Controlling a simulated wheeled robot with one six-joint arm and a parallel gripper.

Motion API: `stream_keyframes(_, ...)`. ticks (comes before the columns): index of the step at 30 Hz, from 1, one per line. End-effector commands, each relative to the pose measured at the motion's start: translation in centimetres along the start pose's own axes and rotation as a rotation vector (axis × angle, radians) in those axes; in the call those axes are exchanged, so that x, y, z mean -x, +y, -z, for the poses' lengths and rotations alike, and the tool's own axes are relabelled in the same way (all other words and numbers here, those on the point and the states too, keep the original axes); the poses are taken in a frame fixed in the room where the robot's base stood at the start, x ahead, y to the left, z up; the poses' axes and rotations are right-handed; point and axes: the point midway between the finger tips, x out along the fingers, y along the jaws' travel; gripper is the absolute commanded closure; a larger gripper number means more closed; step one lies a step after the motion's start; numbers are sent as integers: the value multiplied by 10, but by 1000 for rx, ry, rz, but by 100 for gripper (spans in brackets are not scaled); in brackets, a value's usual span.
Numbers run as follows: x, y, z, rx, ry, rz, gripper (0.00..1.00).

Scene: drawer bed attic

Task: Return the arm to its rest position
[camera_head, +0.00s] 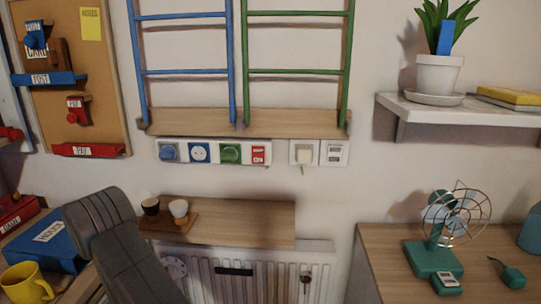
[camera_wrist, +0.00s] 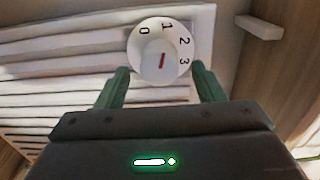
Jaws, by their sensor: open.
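My gripper (camera_wrist: 159,75) shows in the wrist view with its two green fingers apart and nothing held between them. A white round dial (camera_wrist: 161,52), marked 0 to 3 with a red pointer line, is just beyond the fingertips. The pointer line is close to upright in that view. I cannot tell whether the fingers touch the dial. My gripper cannot be made out in the head view.
A wooden shelf (camera_head: 245,220) above the radiator holds two small cups on a tray. A dark grey padded shape (camera_head: 128,255) stands in front at left, by a blue box (camera_head: 50,240) and yellow mug (camera_head: 25,283). A green fan (camera_head: 440,235) stands on the right desk (camera_head: 385,262).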

Motion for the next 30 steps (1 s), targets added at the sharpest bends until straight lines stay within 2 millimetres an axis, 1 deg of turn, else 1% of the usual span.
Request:
stream_keyframes(1, -8, 1, 1, -1, 4, 1, 38)
stream_keyframes(6, -24, 0, 1, -1, 2, 0, 38)
stream_keyframes(13, -32, 0, 0, 1, 0, 1, 38)
stream_keyframes(23, -29, 0, 0, 1, -1, 0, 38)
stream_keyframes(26, -22, 0, -1, 1, -3, -1, 38)
stream_keyframes(30, -4, -1, -1, 3, -4, -1, 38)
